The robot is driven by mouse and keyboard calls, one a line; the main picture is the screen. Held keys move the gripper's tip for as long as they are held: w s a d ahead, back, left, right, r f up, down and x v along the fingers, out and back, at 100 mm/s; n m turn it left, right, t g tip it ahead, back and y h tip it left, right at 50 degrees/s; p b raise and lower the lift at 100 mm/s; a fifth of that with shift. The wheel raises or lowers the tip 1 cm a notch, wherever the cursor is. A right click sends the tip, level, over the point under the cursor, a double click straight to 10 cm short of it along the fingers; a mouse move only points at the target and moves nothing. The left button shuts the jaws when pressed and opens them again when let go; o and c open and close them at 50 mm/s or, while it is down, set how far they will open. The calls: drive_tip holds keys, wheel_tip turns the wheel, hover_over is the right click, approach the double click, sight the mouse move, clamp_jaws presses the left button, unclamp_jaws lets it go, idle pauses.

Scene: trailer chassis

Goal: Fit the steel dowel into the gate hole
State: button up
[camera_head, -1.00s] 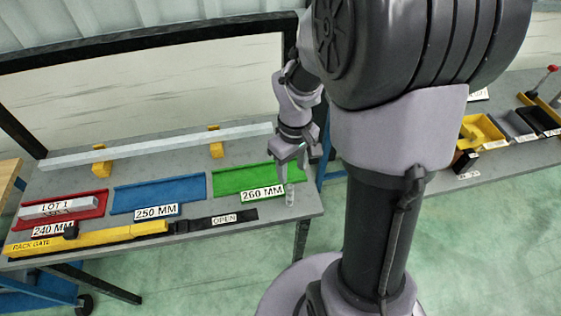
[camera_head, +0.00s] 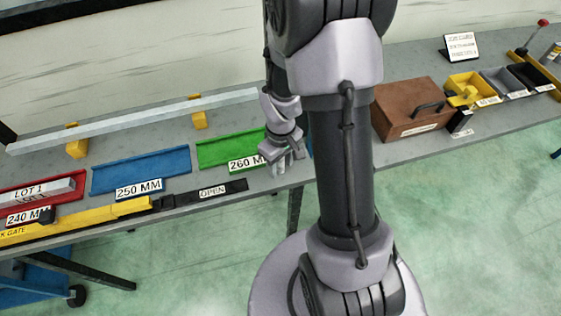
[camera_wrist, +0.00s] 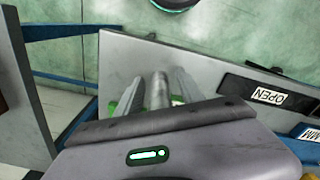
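The steel dowel (camera_wrist: 158,92) stands up between the two fingers of my gripper (camera_wrist: 158,88) in the wrist view. A narrow gap seems to show on each side of it, so the fingers look open around it. In the head view my gripper (camera_head: 282,165) is low at the bench's front right corner, beside the green 260 MM tray (camera_head: 215,150). There I cannot tell the dowel from the fingers. The yellow rack gate (camera_head: 100,215) lies along the bench's front edge at left. A black strip with an OPEN label (camera_head: 213,191) continues to its right. I cannot make out the gate hole.
A blue 250 MM tray (camera_head: 130,172) and a red 240 MM tray (camera_head: 72,192) holding a LOT 1 bar lie left of the green one. A long bar (camera_head: 130,122) rests on yellow blocks behind. A brown box (camera_head: 410,105) and small bins stand on the right bench.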

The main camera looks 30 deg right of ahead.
clamp_jaws()
